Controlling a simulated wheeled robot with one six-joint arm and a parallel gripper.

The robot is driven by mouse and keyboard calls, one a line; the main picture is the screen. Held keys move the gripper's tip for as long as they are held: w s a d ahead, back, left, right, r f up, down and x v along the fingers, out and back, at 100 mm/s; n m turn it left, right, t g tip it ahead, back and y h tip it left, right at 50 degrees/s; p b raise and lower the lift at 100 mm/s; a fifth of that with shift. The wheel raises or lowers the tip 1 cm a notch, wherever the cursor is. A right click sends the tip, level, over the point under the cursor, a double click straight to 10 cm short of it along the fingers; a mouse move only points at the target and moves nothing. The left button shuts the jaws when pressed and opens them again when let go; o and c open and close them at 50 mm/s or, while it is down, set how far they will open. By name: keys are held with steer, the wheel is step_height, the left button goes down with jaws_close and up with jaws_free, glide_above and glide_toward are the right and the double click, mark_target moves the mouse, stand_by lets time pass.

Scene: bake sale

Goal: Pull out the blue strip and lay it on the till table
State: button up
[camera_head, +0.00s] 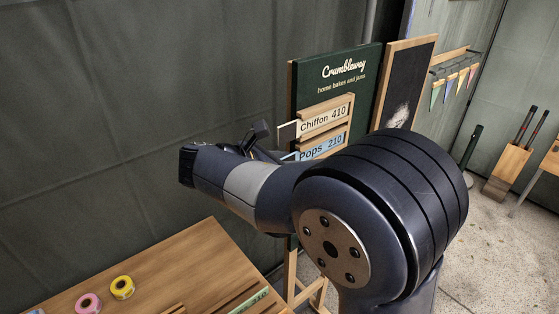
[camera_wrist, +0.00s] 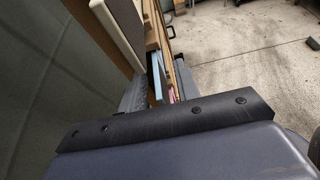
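The blue strip (camera_head: 321,147), lettered "Pops 210", sits in the lower wooden rail of the dark green Crumbleway board (camera_head: 345,72). Its edge also shows in the wrist view (camera_wrist: 160,74). My gripper (camera_head: 275,148) is at the strip's left end, partly hidden behind my arm. In the wrist view its two grey fingers (camera_wrist: 160,92) stand apart, one on each side of the strip's end, with gaps showing. The wooden table (camera_head: 170,270) at lower left appears to be the till table.
A cream "Chiffon 410" strip (camera_head: 323,121) sits in the rail just above. A pink tape roll (camera_head: 88,303), a yellow tape roll (camera_head: 122,287) and a green strip (camera_head: 249,299) are on the table. A chalkboard (camera_head: 401,85) stands right of the board. The table's middle is bare.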

steer(key=shift+c, duration=0.3)
jaws_close()
steer(key=shift+a, duration=0.1)
steer(key=s+a+p, duration=0.6)
steer(key=s+a, duration=0.3)
steer(key=a, duration=0.5)
steer(key=shift+s+a, duration=0.15)
steer(key=shift+s, duration=0.25)
stand_by(1.3)
